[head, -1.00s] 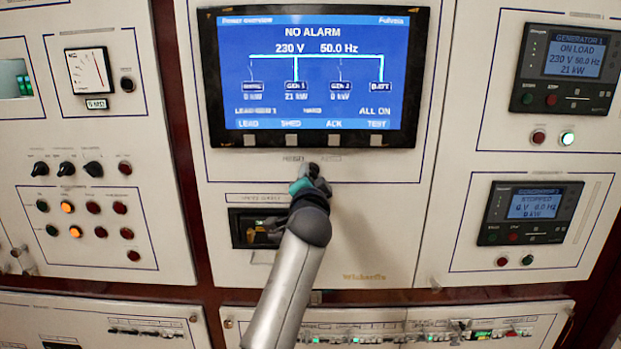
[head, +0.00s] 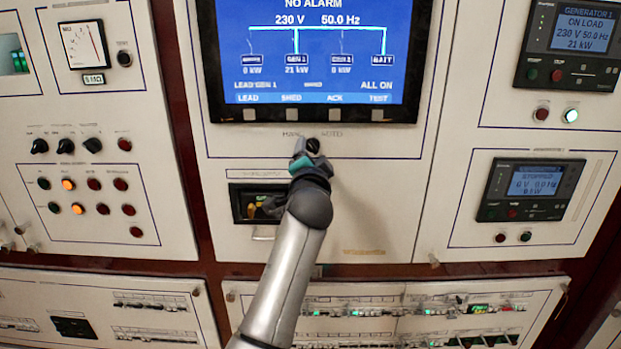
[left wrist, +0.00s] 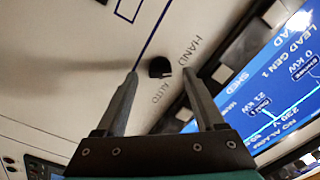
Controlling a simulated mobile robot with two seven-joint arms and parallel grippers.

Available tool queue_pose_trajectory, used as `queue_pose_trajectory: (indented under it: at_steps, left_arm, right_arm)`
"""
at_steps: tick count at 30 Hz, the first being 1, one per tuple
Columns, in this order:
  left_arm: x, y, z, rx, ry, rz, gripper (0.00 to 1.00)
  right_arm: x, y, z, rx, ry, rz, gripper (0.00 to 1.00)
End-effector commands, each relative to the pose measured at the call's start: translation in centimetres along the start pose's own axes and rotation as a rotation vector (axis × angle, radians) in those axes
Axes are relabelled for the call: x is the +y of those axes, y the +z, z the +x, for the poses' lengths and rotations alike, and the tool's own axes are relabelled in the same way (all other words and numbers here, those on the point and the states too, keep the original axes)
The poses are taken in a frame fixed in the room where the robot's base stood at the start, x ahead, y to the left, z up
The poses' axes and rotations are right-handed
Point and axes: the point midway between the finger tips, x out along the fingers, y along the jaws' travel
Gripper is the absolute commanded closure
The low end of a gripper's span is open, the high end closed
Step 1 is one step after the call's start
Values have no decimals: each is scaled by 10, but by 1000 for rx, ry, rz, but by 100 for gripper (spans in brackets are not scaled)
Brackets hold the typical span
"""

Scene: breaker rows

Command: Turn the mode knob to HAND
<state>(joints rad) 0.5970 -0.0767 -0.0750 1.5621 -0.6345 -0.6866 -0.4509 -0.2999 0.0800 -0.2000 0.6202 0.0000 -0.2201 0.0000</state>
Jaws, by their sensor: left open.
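The mode knob (head: 312,145) is a small black knob on the pale panel, just below the big screen. The HAND label (head: 291,135) is at its upper left and the AUTO label (head: 331,135) at its upper right. The knob also shows in the left wrist view (left wrist: 159,67), with both labels close by. My left gripper (head: 304,152) is open, its fingertips on either side of the knob in the picture. I cannot tell whether they touch it or which label the knob points to. My right gripper is not in view.
The blue screen (head: 315,50) is directly above the knob. Below is a recessed slot (head: 240,203) with yellow parts inside. More knobs and lamps (head: 90,180) fill the left panel, and generator displays (head: 540,182) the right one. Breaker rows run along the bottom.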

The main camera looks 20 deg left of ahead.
Motion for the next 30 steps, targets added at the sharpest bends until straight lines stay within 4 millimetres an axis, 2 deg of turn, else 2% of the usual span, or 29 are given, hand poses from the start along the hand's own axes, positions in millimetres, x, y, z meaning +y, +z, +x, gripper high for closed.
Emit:
queue_pose_trajectory:
  at_steps: [21, 30]
  left_arm:
    - [1, 0, -107, 0, 2, -3, 29]
    - [0, 0, -131, -1, 2, -1, 29]
  right_arm:
    - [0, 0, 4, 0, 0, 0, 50]
    - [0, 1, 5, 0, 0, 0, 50]
